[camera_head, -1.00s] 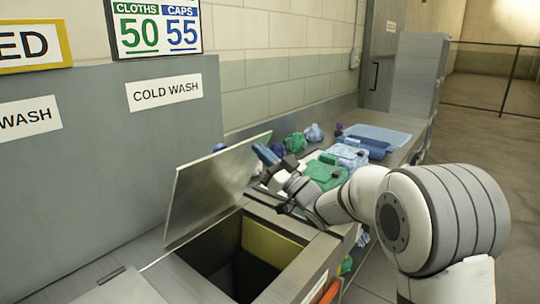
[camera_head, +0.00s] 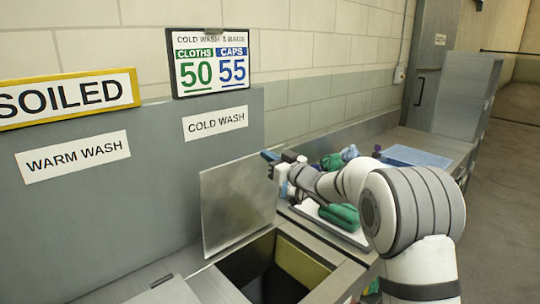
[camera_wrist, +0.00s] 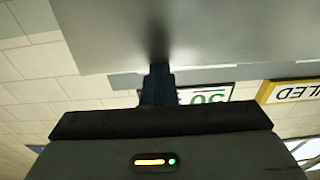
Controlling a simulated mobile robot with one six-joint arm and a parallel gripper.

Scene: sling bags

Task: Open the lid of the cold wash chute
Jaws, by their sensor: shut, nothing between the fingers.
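The cold wash chute lid (camera_head: 238,200) is a flat grey metal panel. It stands raised, close to upright, at the back left of the square chute opening (camera_head: 268,275), below the "COLD WASH" label (camera_head: 215,123). My gripper (camera_head: 272,158) is at the lid's upper right corner, with its fingers shut and empty. In the wrist view the dark fingers (camera_wrist: 157,85) reach up to the pale panel of the lid (camera_wrist: 200,30); they look close to or against it. I cannot tell if they touch.
A closed lid with a handle (camera_head: 162,281) lies at the lower left, below the "WARM WASH" label (camera_head: 73,157). Green and blue bags (camera_head: 340,215) lie on the counter to the right, partly behind my arm. A grey cabinet (camera_head: 467,95) stands at the far right.

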